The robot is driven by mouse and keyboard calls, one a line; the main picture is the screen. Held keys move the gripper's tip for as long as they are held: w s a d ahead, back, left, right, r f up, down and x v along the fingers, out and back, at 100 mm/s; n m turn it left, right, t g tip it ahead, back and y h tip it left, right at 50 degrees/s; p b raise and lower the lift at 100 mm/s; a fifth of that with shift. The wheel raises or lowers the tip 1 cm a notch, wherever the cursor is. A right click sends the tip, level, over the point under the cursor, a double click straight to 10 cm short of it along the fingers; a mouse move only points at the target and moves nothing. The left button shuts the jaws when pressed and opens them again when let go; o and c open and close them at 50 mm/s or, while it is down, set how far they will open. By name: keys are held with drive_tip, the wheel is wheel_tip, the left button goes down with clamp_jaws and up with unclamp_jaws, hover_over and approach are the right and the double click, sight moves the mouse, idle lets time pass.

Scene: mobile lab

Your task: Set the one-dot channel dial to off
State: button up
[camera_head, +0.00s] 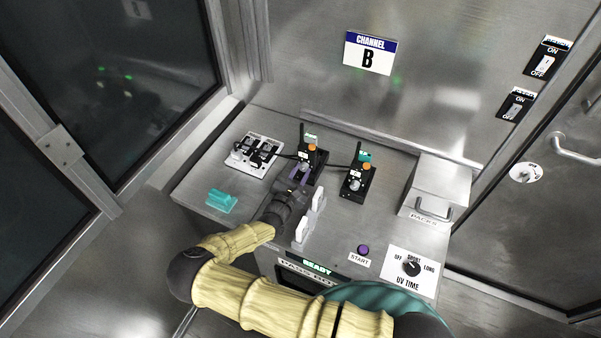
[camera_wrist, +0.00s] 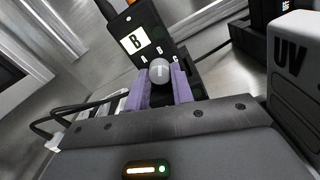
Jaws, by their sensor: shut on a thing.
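Two small black units stand on the metal bench in the head view. My gripper (camera_head: 300,172) is at the left unit (camera_head: 316,160). In the wrist view its purple fingers stand on both sides of a grey round dial knob (camera_wrist: 159,71), shut on it. A white line shows on the knob's face.
A white switch block (camera_head: 254,152) with cables stands left, a teal block (camera_head: 221,200) nearer. White upright pieces (camera_head: 310,215) stand close right of my gripper. A PACKS box (camera_head: 440,185), purple START button (camera_head: 363,250) and UV TIME dial (camera_head: 411,268) are right. A "CHANNEL B" sign (camera_head: 369,53) hangs behind.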

drive_tip(key=n+p, duration=0.1)
drive_tip(key=n, duration=0.8)
drive_tip(key=shift+n, duration=0.4)
drive_tip(key=n, duration=0.3)
drive_tip(key=shift+n, duration=0.4)
drive_tip(key=n, duration=0.5)
drive_tip(key=shift+b, duration=0.35)
drive_tip(key=n, duration=0.5)
drive_tip(key=shift+b, duration=0.35)
